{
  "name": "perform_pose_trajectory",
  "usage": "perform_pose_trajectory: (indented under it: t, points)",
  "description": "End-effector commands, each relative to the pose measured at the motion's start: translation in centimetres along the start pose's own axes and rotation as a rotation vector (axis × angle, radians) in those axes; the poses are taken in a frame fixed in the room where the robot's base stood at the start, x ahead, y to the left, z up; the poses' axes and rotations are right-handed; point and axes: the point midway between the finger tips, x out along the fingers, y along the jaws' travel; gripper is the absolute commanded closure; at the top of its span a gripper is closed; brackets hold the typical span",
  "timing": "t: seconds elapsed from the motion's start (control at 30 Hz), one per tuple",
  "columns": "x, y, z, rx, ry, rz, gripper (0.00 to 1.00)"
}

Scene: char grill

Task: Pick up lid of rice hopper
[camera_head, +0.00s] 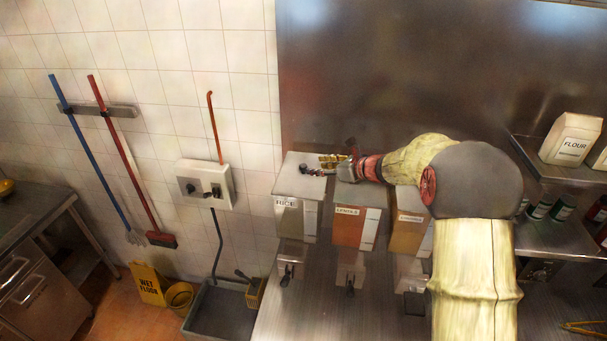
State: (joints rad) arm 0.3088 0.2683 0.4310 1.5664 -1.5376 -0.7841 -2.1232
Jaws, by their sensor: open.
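The rice hopper (296,219) is the leftmost of three dispensers against the steel back wall and carries a RICE label. Its grey lid (296,187) lies flat on top. My gripper (315,170) is open above this lid, reaching in from the right with its fingers pointing left. It covers part of the lid's right side. I cannot tell whether the fingertips touch the lid or its handle.
The lentils hopper (347,228) stands close on the right, under my wrist, and another hopper (407,236) follows. Flour (571,138) sits on a shelf at right. The steel counter (310,318) is clear in front.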

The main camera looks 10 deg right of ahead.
Motion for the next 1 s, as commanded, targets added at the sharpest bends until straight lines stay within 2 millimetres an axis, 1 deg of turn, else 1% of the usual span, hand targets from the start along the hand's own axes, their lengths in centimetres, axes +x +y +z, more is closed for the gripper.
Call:
perform_pose_trajectory:
  t: [0.03,0.17,0.3,0.47,0.57,0.77,1.0]
  points:
    - [0.6,0.1,0.1,0.002,0.001,0.001,0.57]
    - [1.8,0.4,0.2,0.002,0.001,0.001,0.57]
    - [3.8,0.9,0.5,0.004,0.002,0.0,0.57]
    - [5.5,0.8,0.3,0.004,0.0,-0.001,0.57]
    - [5.8,0.8,0.3,0.003,-0.001,-0.002,0.57]
    - [5.9,0.8,0.2,0.003,-0.001,-0.003,0.57]
    - [5.9,0.8,0.2,0.004,0.0,-0.003,0.71]
